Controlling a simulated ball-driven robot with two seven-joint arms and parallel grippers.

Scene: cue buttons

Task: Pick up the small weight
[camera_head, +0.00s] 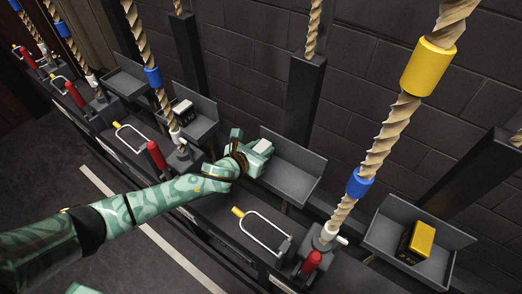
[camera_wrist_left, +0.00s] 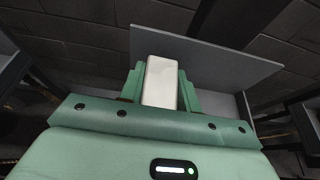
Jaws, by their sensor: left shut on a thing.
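The small weight, a white block (camera_wrist_left: 161,80), sits between the two fingers of my left gripper (camera_wrist_left: 161,95) in the left wrist view. The fingers are shut on its sides. In the head view the white weight (camera_head: 262,146) shows at the tip of my left gripper (camera_head: 251,150), over the left side of a grey open bin (camera_head: 300,165). I cannot tell whether the weight touches the bin floor. My right gripper does not show clearly; only a bit of green is at the bottom edge.
A bin at right holds a yellow-topped black block (camera_head: 418,242). Another bin at left holds a white-topped black block (camera_head: 183,111). Thick ropes with a yellow sleeve (camera_head: 428,67) and blue sleeves hang in front. Levers with red handles (camera_head: 311,262) line the rail.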

